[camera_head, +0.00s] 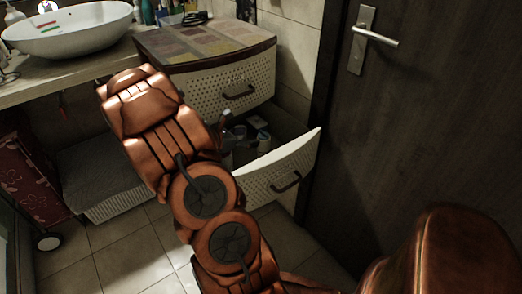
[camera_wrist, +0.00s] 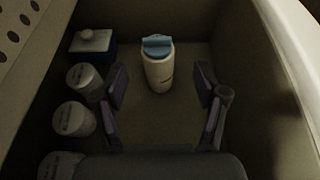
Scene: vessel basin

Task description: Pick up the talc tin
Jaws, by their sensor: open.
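A white cylinder with a blue top, which looks like the talc tin (camera_wrist: 158,72), stands upright on the drawer floor in the wrist view. My gripper (camera_wrist: 163,86) is open, with one finger on each side of the tin in the picture. Gaps show between the tin and both fingers, and nothing is held.
Several pale round containers, one of them here (camera_wrist: 74,119), line the drawer's left side. A white box with a knob (camera_wrist: 91,41) stands at the back left. The drawer's right side is clear. A closed upper drawer (camera_head: 222,93) is above; a dark door (camera_head: 400,120) is right.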

